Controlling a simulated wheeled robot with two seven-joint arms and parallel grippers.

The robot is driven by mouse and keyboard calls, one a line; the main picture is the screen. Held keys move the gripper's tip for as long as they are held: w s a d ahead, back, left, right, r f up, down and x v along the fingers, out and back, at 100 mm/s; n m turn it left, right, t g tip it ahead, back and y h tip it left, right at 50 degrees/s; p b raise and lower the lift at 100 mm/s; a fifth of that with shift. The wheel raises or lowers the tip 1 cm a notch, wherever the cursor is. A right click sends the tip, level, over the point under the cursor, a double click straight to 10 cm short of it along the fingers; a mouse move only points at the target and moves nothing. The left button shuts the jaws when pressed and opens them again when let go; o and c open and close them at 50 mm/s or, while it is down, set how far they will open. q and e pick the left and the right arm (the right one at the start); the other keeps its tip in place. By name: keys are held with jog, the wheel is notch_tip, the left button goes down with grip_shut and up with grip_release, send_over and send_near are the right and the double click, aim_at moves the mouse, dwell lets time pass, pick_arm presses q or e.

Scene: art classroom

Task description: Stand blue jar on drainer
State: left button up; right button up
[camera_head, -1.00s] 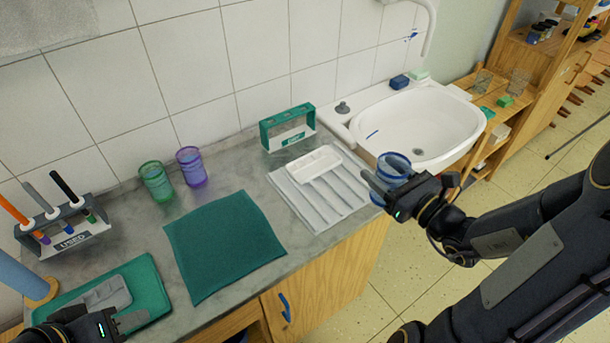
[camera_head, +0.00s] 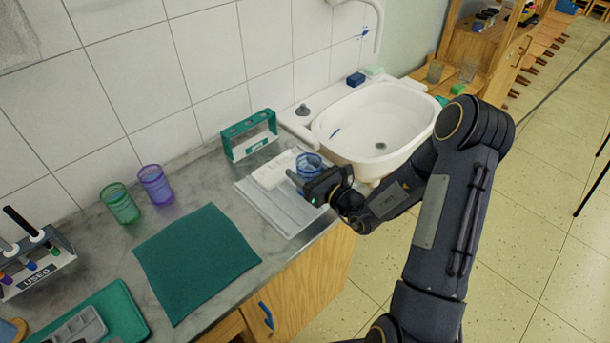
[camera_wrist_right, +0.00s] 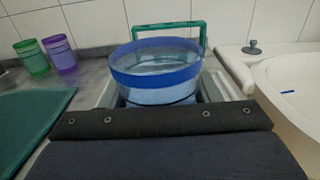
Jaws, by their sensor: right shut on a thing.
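The blue jar (camera_head: 309,164) is a clear cup with blue bands, and it is upright. My right gripper (camera_head: 308,181) is shut on it. The jar is over the right part of the grey ribbed drainer (camera_head: 280,212); I cannot tell whether its base touches. In the right wrist view the jar (camera_wrist_right: 157,74) fills the middle, with parts of the drainer on both sides and the jar's base hidden by my gripper. A white tray (camera_head: 270,174) lies on the back of the drainer, left of the jar. My left gripper is not in view.
A green-framed rack (camera_head: 249,136) stands behind the drainer, and the sink (camera_head: 375,125) is to its right. Green (camera_head: 121,204) and purple (camera_head: 155,184) jars stand by the wall. A green cloth (camera_head: 195,262) lies left of the drainer.

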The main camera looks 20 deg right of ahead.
notch_tip(320, 180, down, 2)
jog(key=shift+d+f, duration=0.1)
jog(key=shift+f, duration=0.1)
jog(key=shift+f, duration=0.15)
jog(key=o, duration=1.1)
